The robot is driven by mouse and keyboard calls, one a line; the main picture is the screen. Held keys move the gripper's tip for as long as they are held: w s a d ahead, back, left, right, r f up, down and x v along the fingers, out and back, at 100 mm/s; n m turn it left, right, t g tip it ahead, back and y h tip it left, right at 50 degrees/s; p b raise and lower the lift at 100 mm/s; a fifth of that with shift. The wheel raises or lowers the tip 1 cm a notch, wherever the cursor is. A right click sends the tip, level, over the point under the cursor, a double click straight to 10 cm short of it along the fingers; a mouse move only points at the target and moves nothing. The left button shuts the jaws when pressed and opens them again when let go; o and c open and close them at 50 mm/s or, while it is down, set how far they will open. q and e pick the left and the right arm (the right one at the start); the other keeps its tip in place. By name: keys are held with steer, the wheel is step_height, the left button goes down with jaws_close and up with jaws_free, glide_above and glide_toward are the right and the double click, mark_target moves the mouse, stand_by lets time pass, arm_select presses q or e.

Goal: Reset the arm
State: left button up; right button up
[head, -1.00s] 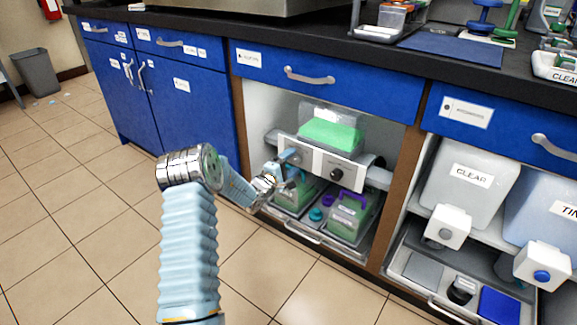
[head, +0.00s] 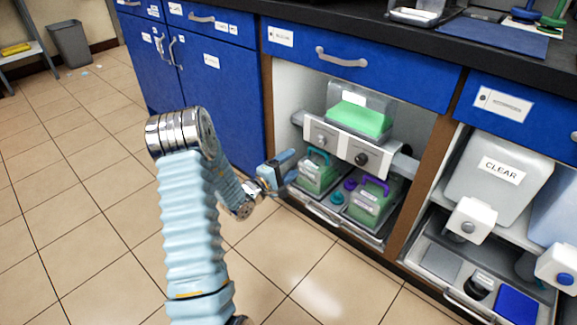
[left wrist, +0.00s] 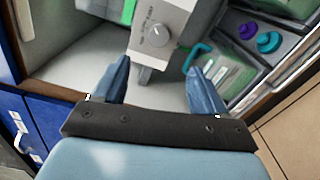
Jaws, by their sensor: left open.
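My left arm reaches in from the bottom of the head view. Its gripper (head: 287,168) is in front of the open cabinet bay, just left of the teal-handled green container (head: 318,176). In the left wrist view the two blue fingers of the left gripper (left wrist: 160,90) stand apart with nothing between them. Beyond them is a grey control box with a knob (left wrist: 160,35). The teal handle (left wrist: 197,56) is near the right finger, and I cannot tell whether they touch. My right gripper is not in view.
A shelf unit with two knobs (head: 341,149) carries a clear box with green contents (head: 360,112). A purple-handled container (head: 371,203) stands on the lower pull-out tray (head: 335,226). The tiled floor (head: 90,215) at left is free.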

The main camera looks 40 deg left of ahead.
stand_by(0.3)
arm_select(q)
steer(key=s+d+f+m+g+h+p, duration=0.1)
steer(key=s+d+f+m+g+h, duration=0.2)
steer(key=d, duration=0.5)
steer(key=s+d+f+m+g+h+p, duration=0.1)
steer(key=s+d+f+g+h+p, duration=0.1)
steer(key=s+d+f+g, duration=0.4)
steer(key=s+d+f+m+g+h+p, duration=0.1)
steer(key=d+m+g+h, duration=0.15)
steer(key=d, duration=0.65)
steer(key=s+d+f+m+g+y+p, duration=0.2)
steer(key=s+d+m+g, duration=0.15)
steer(key=s, duration=0.45)
steer(key=s+d+f+m+g+y+p, duration=0.25)
steer(key=s+m+g, duration=0.2)
steer(key=s, duration=0.35)
steer(key=d+m, duration=0.1)
steer(key=w+d+m+t+p, duration=0.1)
steer(key=d+r+m+t, duration=0.1)
steer(key=shift+w+d, duration=0.2)
steer(key=shift+w, duration=0.05)
